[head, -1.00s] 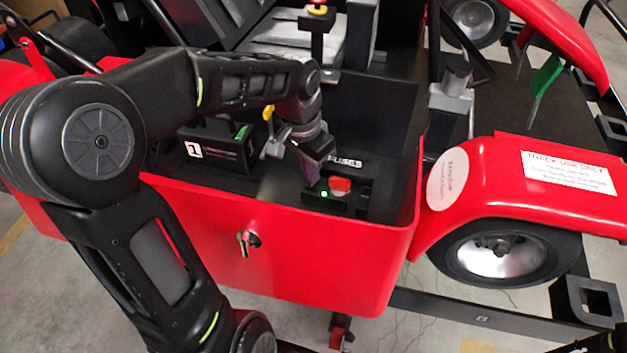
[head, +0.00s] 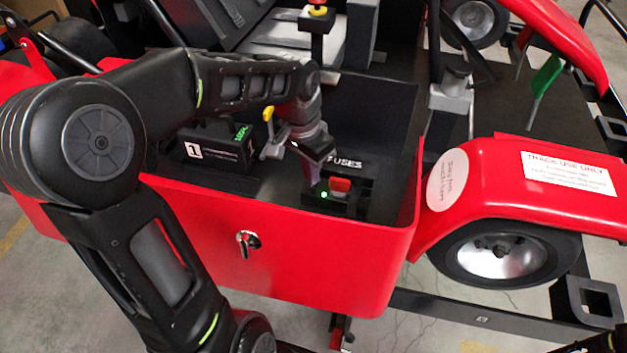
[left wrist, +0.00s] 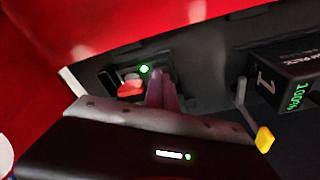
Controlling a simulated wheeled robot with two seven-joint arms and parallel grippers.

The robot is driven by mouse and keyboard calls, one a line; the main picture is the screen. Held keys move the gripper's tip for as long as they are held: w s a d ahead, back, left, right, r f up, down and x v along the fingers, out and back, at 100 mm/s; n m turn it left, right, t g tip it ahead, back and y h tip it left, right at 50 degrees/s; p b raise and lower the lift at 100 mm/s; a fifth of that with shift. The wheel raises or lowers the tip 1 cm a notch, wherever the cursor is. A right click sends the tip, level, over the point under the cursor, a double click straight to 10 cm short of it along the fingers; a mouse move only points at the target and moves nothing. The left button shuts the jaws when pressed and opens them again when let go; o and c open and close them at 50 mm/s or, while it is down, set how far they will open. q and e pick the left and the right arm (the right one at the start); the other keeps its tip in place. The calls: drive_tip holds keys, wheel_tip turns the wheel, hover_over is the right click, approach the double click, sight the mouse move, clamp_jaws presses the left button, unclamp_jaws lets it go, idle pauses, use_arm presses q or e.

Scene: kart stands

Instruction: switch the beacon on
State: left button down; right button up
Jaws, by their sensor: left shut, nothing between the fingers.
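A red switch (head: 340,185) sits on a black panel by the "FUSES" label, inside the red-walled bay of the kart. A small green light (head: 323,195) glows on its left. In the left wrist view the red switch (left wrist: 131,88) and the lit green light (left wrist: 144,69) show close to my fingertips. My left gripper (head: 314,180) is shut and empty, pointing down just left of the switch; its fingers (left wrist: 162,88) also show in the left wrist view. I cannot tell whether they touch the panel. No beacon is clearly identifiable. My right gripper is not in view.
A black box marked 1 (head: 220,148) with a green readout stands left of my gripper. A yellow-tipped lever (head: 268,114) is close beside my wrist. The red bay wall (head: 300,255), with a key switch (head: 247,241), rises in front. A red fender (head: 520,185) lies right.

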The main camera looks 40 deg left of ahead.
sight(311, 186)
use_arm(q)
drive_tip(key=shift+f+b, duration=0.7)
drive_tip(key=shift+f, duration=0.15)
idle(0.9)
drive_tip(key=shift+r+p, duration=2.8)
drive_tip(key=shift+r, duration=0.8)
drive_tip(key=shift+w, duration=0.1)
